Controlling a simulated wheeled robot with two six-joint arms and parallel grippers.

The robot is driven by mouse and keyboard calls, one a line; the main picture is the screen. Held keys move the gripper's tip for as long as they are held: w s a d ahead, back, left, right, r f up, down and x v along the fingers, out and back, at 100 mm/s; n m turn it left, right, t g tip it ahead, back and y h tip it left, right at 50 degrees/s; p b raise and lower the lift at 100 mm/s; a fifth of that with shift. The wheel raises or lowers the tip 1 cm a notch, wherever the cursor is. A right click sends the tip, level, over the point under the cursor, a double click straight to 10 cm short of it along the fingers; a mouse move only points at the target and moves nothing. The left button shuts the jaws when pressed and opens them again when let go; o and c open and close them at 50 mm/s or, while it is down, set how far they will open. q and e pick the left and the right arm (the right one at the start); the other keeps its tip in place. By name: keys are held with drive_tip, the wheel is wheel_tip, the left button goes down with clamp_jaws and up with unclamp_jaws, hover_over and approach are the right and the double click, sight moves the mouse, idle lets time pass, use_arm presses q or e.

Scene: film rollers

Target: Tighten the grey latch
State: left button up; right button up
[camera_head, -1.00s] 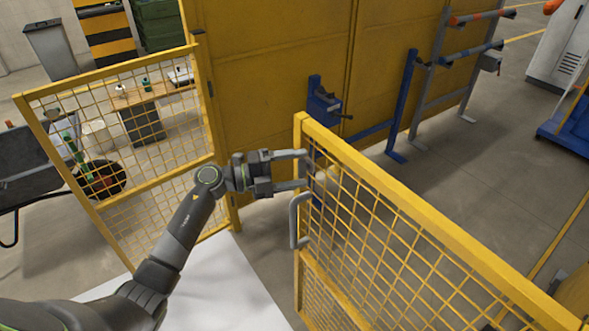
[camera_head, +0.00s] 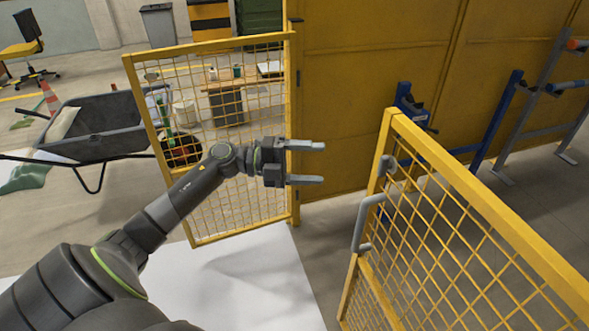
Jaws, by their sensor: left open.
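A grey latch (camera_head: 388,166) sits on the near upright of the yellow mesh gate (camera_head: 455,190) at the right. A grey D-shaped handle (camera_head: 361,222) is fixed below it on the same upright. My left gripper (camera_head: 318,163) is open and empty, with its fingers pointing right towards the gate. A clear gap lies between its fingertips and the latch, at about the same picture height. My right gripper is not in view.
Another yellow mesh panel (camera_head: 210,75) stands behind my left arm, in front of the yellow wall (camera_head: 345,90). A wheelbarrow (camera_head: 95,130) is at the left. Blue stands (camera_head: 497,120) are behind the gate. A white floor area (camera_head: 245,275) lies below my arm.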

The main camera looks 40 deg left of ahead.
use_arm(q)
drive_tip(key=shift+b+v, duration=0.4)
drive_tip(key=shift+v, duration=1.35)
